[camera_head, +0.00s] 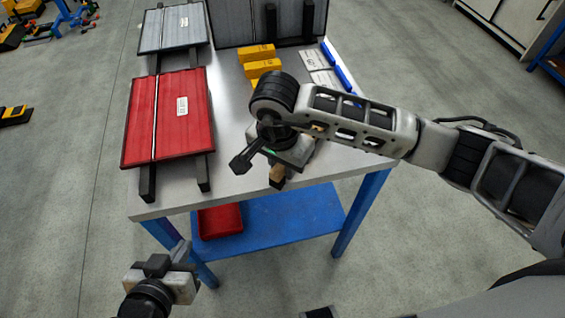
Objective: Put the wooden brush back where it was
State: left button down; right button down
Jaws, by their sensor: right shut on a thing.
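My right gripper (261,172) is over the front part of the metal table (235,185), right of the red panel. It is shut on the wooden brush (278,172). Only a small brown piece of the brush shows by the fingers; the rest is hidden by the gripper and wrist. I cannot tell whether the brush touches the table top. My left gripper (178,252) is low at the bottom left, off the table's front left corner. Its fingers are too unclear to tell if they are open.
A red panel (190,135) and a grey panel (186,28) lie on dark bars at the left. Yellow blocks (258,53), white boxes (318,58) and blue bars (340,70) are behind my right arm. A red bin (222,220) sits on the blue lower shelf (290,215).

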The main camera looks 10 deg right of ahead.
jog(key=c, duration=1.3)
grip_release()
jog(key=shift+f, duration=0.1)
jog(key=shift+o, duration=0.2)
notch_tip(320, 180, up, 12)
jog(key=s, duration=0.1)
jog(key=shift+a+b, duration=0.35)
jog(key=shift+a, duration=0.1)
